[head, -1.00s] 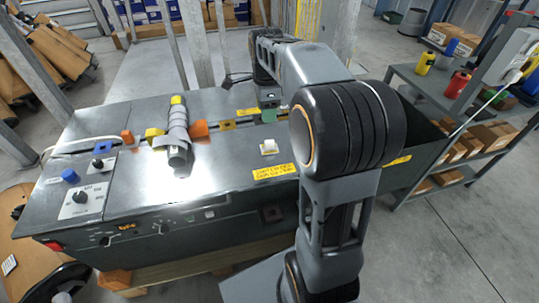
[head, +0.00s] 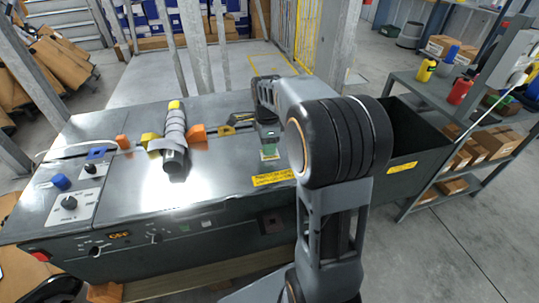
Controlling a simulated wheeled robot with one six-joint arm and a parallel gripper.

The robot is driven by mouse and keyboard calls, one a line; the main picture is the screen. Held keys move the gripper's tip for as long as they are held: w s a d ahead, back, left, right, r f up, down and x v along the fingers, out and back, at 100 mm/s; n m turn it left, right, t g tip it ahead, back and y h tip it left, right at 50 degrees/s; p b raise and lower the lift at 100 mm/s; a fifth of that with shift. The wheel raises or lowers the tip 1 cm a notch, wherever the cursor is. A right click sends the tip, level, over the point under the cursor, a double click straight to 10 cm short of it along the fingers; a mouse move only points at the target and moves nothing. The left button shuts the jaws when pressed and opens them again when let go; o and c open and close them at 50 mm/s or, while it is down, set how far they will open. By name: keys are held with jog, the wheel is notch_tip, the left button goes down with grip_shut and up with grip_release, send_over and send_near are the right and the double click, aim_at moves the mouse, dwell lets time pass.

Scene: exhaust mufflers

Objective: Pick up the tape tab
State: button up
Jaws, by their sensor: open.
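The small pale tab (head: 270,156), which I take to be the tape tab, lies on the grey bench top just behind the yellow label. It is mostly hidden under my gripper (head: 269,148), and only a little of it shows. My gripper is over the tab, low above the bench. Its jaws are open, but the fingertips are too small and covered to show whether they touch the tab.
A grey muffler (head: 174,135) lies on the bench between orange and yellow blocks (head: 197,132), left of my gripper. A control panel (head: 70,200) is at the left end. An open dark bin (head: 415,140) is at the right. Bare bench top lies between muffler and gripper.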

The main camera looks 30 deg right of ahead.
notch_tip(320, 180, down, 2)
jog(key=shift+f, duration=0.1)
jog(key=shift+c, duration=0.4)
grip_shut()
